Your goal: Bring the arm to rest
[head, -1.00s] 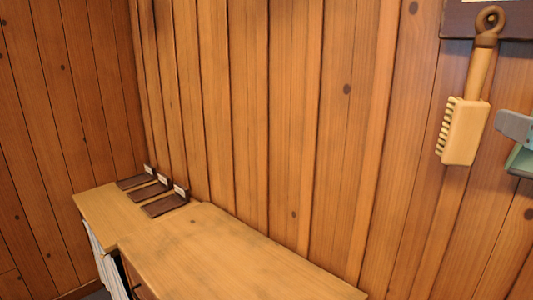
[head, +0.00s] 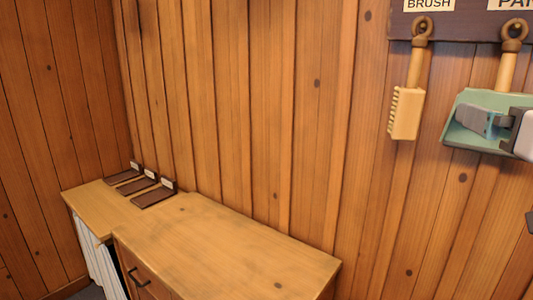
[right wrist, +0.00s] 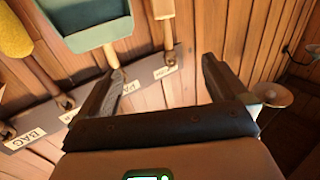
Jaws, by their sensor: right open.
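My right gripper (right wrist: 163,66) is open in the right wrist view, with nothing between its two dark fingers. In the head view, part of the right gripper (head: 478,121) shows at the right edge, in front of the teal dustpan (head: 460,137). The pan hangs by its wooden handle from a wall board. It also shows in the right wrist view (right wrist: 95,35), beyond the left finger; whether they touch I cannot tell. My left gripper is not in view.
A wooden brush (head: 405,112) hangs left of the pan from the dark board (head: 470,24). A wooden cabinet (head: 225,245) stands along the wall, with several small brown labelled trays (head: 153,197) behind it. A yellow tool (right wrist: 12,35) hangs at the wrist view's left.

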